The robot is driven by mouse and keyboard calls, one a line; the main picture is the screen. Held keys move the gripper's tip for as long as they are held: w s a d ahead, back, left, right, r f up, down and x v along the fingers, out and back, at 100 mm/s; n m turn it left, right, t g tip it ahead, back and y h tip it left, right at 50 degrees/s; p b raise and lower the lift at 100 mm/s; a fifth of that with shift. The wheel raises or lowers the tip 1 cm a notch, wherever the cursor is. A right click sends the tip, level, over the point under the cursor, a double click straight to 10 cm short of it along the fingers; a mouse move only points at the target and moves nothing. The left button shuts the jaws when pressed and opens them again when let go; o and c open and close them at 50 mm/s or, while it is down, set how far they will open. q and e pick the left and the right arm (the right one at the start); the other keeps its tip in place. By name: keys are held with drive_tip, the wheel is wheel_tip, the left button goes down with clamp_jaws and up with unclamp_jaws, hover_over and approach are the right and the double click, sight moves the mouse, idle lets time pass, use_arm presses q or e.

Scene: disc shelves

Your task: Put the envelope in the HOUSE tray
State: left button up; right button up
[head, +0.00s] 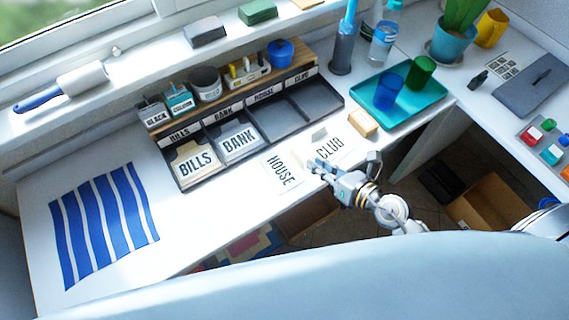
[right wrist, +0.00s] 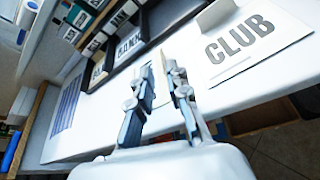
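The white HOUSE envelope (head: 281,172) is in front of the tray rack, left of my right gripper. My right gripper (head: 314,163) is at its right edge. In the right wrist view the fingers (right wrist: 160,73) close in on a thin beige piece between their tips, which looks like the envelope's tab. The HOUSE lettering does not show there. Whether the envelope touches the desk is unclear. The HOUSE tray (head: 283,121) is a dark, empty compartment right of the BANK one, its label on the back edge. My left gripper is out of view.
The CLUB envelope (head: 331,149) lies right of my gripper. The BILLS envelope (head: 196,161) and BANK envelope (head: 238,141) sit in their trays. The CLUB tray (head: 312,98) is empty. A wooden block (head: 363,123) and a teal tray (head: 437,94) stand to the right.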

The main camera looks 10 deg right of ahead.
sight(298, 157)
drive_tip(key=shift+w+a+f, duration=0.2)
drive_tip(key=shift+w+f, duration=0.1)
drive_tip(key=shift+w, duration=0.35)
drive_tip(key=shift+w+a+f, duration=0.1)
drive_tip(key=shift+w, duration=0.1)
drive_tip(key=shift+w+a+f, duration=0.8)
drive_tip(key=shift+a+f, duration=0.05)
drive_tip(key=shift+x, duration=1.1)
drive_tip(key=shift+w+f, duration=0.1)
drive_tip(key=shift+w, duration=0.05)
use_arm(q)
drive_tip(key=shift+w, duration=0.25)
use_arm(e)
clamp_jaws()
